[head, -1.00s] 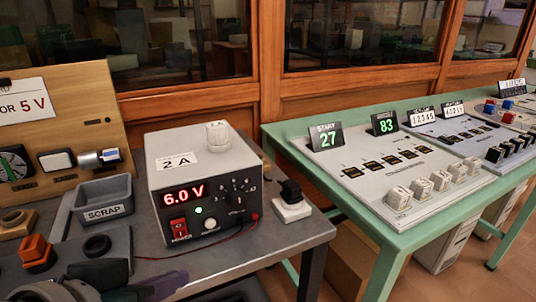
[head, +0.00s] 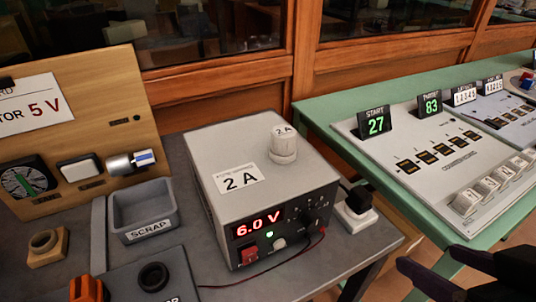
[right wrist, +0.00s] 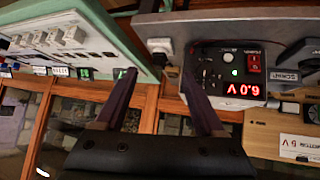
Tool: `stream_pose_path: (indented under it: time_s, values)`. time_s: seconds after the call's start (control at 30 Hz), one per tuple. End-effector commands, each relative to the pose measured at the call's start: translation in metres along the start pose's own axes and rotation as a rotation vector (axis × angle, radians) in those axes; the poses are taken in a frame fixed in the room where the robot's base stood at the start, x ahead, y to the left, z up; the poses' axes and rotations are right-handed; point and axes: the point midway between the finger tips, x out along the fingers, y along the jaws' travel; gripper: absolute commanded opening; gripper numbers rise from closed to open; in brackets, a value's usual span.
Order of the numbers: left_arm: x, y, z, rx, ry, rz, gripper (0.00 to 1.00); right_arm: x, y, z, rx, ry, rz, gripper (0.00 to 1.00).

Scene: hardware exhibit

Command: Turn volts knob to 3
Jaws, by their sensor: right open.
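The grey power supply (head: 265,175) stands on the dark bench, its red display (head: 258,223) reading 6.0 V. The small dark volts knob (head: 307,215) is on the right of its front face; its pointer is too small to read. My right gripper (head: 430,259) is open and empty at the lower right, apart from the supply and to the right of it. In the right wrist view, upside down, the open fingers (right wrist: 160,70) show with the supply's front face (right wrist: 228,72) beyond the right-hand finger. My left gripper is not in view.
A black plug on a white block (head: 355,207) sits right of the supply, and a red lead runs from the front. The scrap tray (head: 143,212) is left; the green table (head: 330,108) with a counter panel is right.

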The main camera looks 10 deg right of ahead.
Motion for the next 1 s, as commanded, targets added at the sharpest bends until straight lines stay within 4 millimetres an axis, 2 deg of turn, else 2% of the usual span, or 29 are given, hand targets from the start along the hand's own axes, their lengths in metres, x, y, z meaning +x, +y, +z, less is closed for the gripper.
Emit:
stream_pose_path:
  time_s: [0.03, 0.2, 0.3, 0.43, 0.53, 0.7, 0.87, 1.0]
  values:
    - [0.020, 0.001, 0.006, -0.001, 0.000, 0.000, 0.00, 0.019, -0.001, 0.010, 0.001, 0.053, 0.003, 0.71]
    - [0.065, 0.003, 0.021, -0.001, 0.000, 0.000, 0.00, 0.060, -0.009, 0.017, -0.001, 0.314, -0.035, 0.71]
    - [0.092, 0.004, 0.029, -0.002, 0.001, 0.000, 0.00, 0.075, -0.023, 0.024, -0.014, 0.482, -0.107, 0.71]
    - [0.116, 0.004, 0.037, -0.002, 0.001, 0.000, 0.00, 0.079, -0.044, 0.036, -0.032, 0.644, -0.225, 0.71]
    - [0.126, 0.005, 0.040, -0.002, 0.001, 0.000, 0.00, 0.075, -0.057, 0.043, -0.039, 0.719, -0.301, 0.71]
    - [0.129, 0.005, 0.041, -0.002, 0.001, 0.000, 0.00, 0.071, -0.067, 0.043, -0.043, 0.769, -0.358, 0.71]
    - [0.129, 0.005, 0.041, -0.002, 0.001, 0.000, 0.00, 0.084, -0.074, 0.026, -0.044, 0.776, -0.359, 0.71]
    - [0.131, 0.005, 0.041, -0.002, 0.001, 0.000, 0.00, 0.102, -0.083, 0.007, -0.043, 0.775, -0.358, 0.71]
